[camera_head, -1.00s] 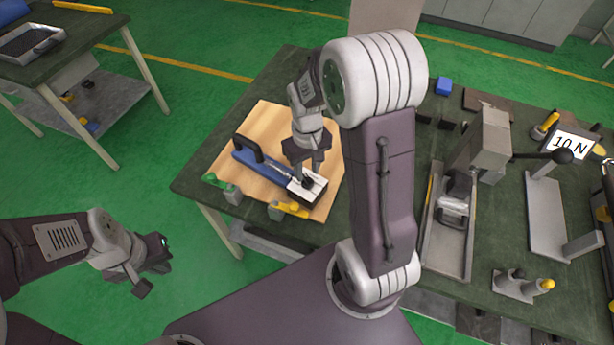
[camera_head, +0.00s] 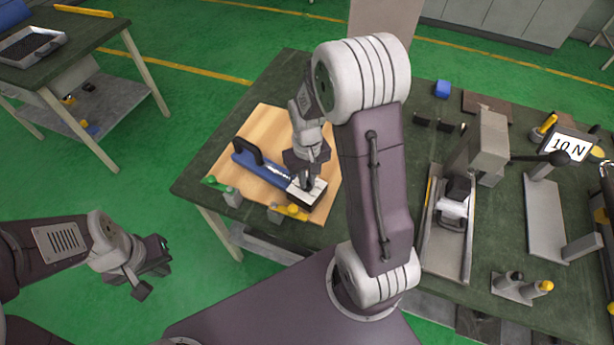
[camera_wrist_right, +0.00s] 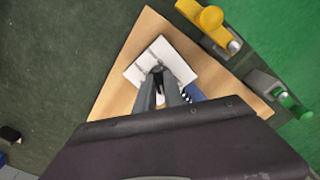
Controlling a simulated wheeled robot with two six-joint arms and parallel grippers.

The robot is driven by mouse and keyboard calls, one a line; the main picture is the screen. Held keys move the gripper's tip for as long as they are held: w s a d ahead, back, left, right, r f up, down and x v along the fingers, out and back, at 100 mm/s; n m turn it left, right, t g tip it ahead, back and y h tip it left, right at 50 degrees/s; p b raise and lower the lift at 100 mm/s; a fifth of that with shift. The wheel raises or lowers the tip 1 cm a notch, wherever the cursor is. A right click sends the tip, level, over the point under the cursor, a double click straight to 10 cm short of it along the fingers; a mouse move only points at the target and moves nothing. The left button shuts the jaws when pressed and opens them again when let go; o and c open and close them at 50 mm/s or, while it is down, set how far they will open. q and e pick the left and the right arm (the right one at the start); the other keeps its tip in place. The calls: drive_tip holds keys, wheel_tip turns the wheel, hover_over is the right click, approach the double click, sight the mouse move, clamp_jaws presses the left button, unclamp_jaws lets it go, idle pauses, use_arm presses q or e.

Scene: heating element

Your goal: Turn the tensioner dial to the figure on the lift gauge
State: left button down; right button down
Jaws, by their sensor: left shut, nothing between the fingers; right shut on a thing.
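The blue tensioner (camera_head: 262,168) lies on a wooden board with a black handle at its far left end. Its white scale plate (camera_head: 318,188) is at the near right end, and it also shows in the right wrist view (camera_wrist_right: 182,62). My right gripper (camera_head: 306,184) points down over the plate, its fingers shut on the small dark dial (camera_wrist_right: 157,69); the fingers hide most of it, and its pointer and scale figures are unreadable. The lift gauge (camera_head: 570,146) at the right reads 10 N. My left gripper (camera_head: 152,270) is shut and empty, over the floor at lower left.
The wooden board (camera_head: 275,120) rests on the dark green table. Yellow (camera_head: 291,211) and green (camera_head: 213,183) handled clamps sit at its near edge. A grey lever fixture (camera_head: 481,140) stands right of my right arm. A second table (camera_head: 55,60) is at far left.

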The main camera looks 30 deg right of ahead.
drive_tip(key=c, duration=1.4)
unclamp_jaws()
drive_tip(key=shift+c, duration=0.2)
wheel_tip(320, 180, up, 9)
drive_tip(key=p, duration=0.1)
drive_tip(key=shift+t, duration=0.6)
drive_tip(key=s+a+f, duration=0.1)
drive_tip(key=s, duration=0.2)
drive_tip(key=s+a+f, duration=0.1)
drive_tip(key=s+a, duration=0.1)
drive_tip(key=s+a+f, duration=0.2)
drive_tip(key=s, duration=0.1)
drive_tip(key=shift+s, duration=0.3)
drive_tip(key=shift+w+f, duration=0.1)
drive_tip(key=shift+w, duration=0.05)
